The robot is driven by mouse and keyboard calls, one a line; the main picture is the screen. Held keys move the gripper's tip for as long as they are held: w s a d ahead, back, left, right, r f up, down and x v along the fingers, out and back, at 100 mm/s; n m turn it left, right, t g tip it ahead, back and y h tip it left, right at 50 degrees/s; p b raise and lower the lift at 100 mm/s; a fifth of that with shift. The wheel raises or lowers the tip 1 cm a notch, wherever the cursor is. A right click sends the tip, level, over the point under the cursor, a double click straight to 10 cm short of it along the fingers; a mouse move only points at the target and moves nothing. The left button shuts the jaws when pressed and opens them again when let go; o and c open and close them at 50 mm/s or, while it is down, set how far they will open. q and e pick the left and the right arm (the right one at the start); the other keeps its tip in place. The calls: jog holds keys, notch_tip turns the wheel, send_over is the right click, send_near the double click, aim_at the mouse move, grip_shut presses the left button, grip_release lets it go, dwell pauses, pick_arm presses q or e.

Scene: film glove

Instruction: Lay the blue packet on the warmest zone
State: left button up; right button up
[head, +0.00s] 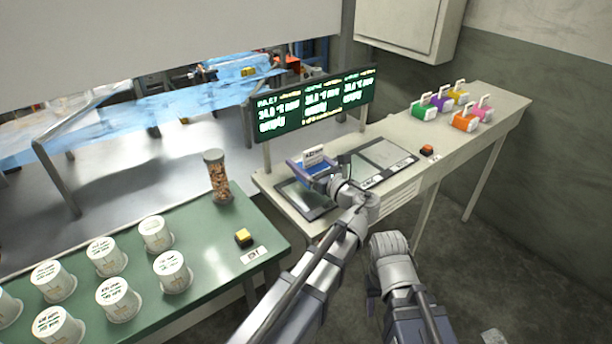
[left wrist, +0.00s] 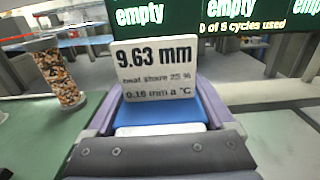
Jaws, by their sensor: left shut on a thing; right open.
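My left gripper (head: 322,182) is shut on the blue packet (head: 318,169), which has a white label card standing on it. In the left wrist view the packet (left wrist: 160,112) sits between the purple-grey fingers, and its card reads 9.63 mm. The packet is over the left dark-framed zone (head: 309,206) of the pale bench; the gap below is unclear. A middle zone (head: 360,168) and a right zone (head: 390,152) lie bare. The green display (head: 315,103) has three columns, each marked empty; its temperatures are too small to read surely. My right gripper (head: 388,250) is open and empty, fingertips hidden.
Several coloured handled blocks (head: 463,121) stand at the bench's far right, beyond an orange-red button (head: 427,150). A green table (head: 215,255) at left carries several white cups (head: 172,271), a filled glass jar (head: 217,178) and a yellow button (head: 243,238).

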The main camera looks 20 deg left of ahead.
pick_arm(q)
notch_tip(320, 180, down, 4)
jog(key=b, duration=0.3)
jog(key=shift+r, duration=0.2)
jog(key=o, duration=1)
jog(key=shift+f, duration=0.2)
jog(key=shift+o, duration=0.9)
jog(key=shift+r, duration=0.1)
